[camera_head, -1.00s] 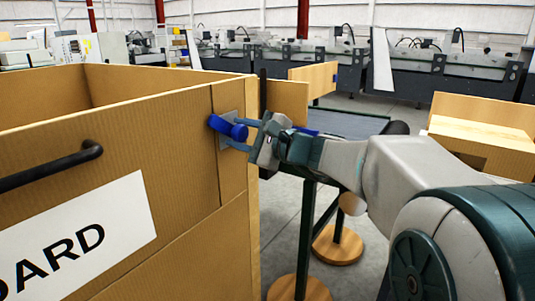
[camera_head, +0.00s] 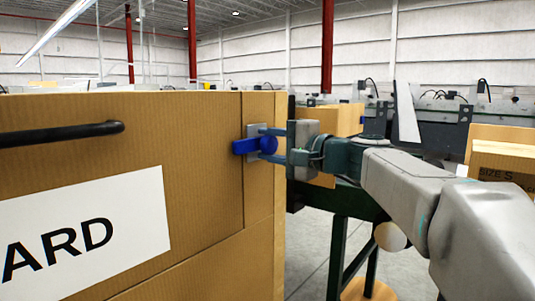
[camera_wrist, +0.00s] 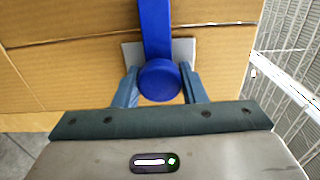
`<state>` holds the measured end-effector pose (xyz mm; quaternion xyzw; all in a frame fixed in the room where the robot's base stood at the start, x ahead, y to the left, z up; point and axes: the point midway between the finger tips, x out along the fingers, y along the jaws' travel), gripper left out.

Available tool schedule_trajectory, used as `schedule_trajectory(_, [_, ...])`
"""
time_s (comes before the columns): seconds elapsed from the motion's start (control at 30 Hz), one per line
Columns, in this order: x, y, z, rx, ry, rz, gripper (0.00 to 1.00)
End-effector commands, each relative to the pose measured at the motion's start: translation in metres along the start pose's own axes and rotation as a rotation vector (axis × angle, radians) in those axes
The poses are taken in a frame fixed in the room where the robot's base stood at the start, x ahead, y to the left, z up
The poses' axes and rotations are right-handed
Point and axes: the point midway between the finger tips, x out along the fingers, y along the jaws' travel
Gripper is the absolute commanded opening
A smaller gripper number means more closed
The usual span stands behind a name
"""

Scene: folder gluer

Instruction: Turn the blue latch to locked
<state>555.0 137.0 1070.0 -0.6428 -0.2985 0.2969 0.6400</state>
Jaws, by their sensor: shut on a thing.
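The blue latch (camera_head: 245,146) sits on a grey plate (camera_head: 257,131) on the side of the large cardboard box (camera_head: 190,200), near its right edge. Its bar lies about level and points left from the round hub in the head view. My gripper (camera_head: 268,145) reaches it from the right, with one finger above and one below the hub. In the wrist view the latch (camera_wrist: 158,60) shows its round end between my two fingers (camera_wrist: 160,85), and its bar runs up to the top edge. My fingers are shut on the latch. The contact surfaces are partly hidden.
A black handle (camera_head: 65,134) sticks out from the box at left, above a white label (camera_head: 85,232). A dark green stand (camera_head: 338,235) is behind my arm. Another open carton (camera_head: 503,150) stands at far right. Machines line the back.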

Motion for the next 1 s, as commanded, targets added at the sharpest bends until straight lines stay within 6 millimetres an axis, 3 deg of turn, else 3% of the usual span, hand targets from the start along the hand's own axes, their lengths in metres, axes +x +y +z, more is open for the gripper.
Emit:
schedule_trajectory(0.43, [-0.001, 0.003, -0.001, -0.012, -0.001, 0.006, 0.0])
schedule_trajectory(0.47, [-0.001, 0.003, -0.001, -0.012, -0.001, 0.006, 0.4])
schedule_trajectory(0.53, [-0.001, 0.003, -0.001, -0.012, -0.001, 0.006, 0.59])
schedule_trajectory(0.83, [-0.002, 0.001, -0.001, -0.011, 0.001, 0.002, 0.59])
schedule_trajectory(1.0, [-0.018, -0.001, -0.001, -0.012, 0.003, 0.002, 0.59])
